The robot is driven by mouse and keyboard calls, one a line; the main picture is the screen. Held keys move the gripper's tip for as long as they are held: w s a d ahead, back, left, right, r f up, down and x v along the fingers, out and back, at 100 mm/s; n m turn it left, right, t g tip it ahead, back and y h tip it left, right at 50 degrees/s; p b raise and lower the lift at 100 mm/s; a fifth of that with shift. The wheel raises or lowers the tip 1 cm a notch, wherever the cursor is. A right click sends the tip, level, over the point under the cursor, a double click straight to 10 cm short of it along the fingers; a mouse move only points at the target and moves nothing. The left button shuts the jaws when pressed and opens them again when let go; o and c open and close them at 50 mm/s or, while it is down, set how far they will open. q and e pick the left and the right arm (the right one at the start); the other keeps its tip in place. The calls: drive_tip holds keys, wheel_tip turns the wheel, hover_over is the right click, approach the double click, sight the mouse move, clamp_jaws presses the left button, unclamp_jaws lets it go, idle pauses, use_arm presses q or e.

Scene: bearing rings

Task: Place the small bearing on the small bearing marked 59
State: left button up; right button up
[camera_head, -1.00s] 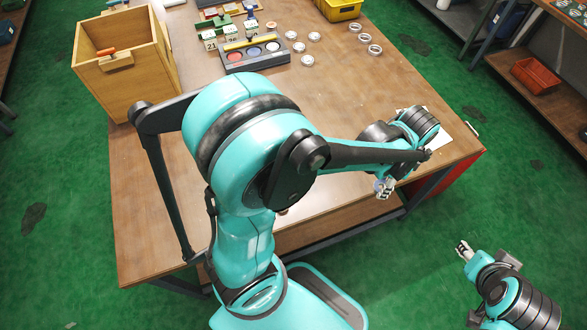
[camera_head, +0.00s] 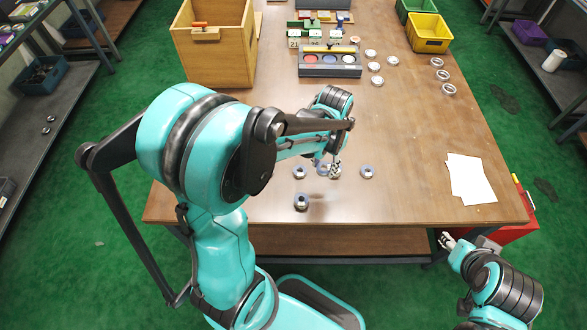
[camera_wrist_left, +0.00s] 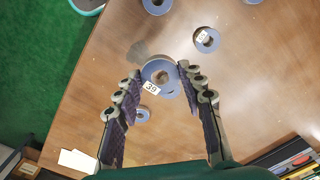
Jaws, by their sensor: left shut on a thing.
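My left gripper (camera_head: 335,168) is low over the near part of the table; the left wrist view shows its two fingers (camera_wrist_left: 160,74) on either side of a blue-grey bearing ring (camera_wrist_left: 163,67), shut on it. A white tag (camera_wrist_left: 152,88) at this ring's lower edge reads 39 or 59. Another blue-grey ring (camera_wrist_left: 172,95) shows partly below the held one, mostly hidden; I cannot tell whether they touch. My right gripper (camera_head: 446,240) is off the table's right front side, too small to read its jaws.
Other rings lie around: left (camera_head: 300,172), right (camera_head: 367,172) and front (camera_head: 301,202). White paper (camera_head: 469,179) lies at right. A grey tray (camera_head: 329,63), wooden box (camera_head: 216,45), yellow bin (camera_head: 429,33) and several silver rings (camera_head: 376,67) stand farther back. The table between is clear.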

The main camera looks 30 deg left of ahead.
use_arm(q)
drive_tip(key=b, duration=0.3)
hover_over(300, 170)
wheel_tip(300, 170, down, 6)
drive_tip(key=shift+s+r, duration=0.1)
drive_tip(key=shift+f+b, duration=0.65)
drive_tip(key=shift+f, duration=1.3)
drive_tip(key=shift+f, duration=0.1)
drive_tip(key=o, duration=1.2)
drive_tip(key=shift+o, duration=0.2)
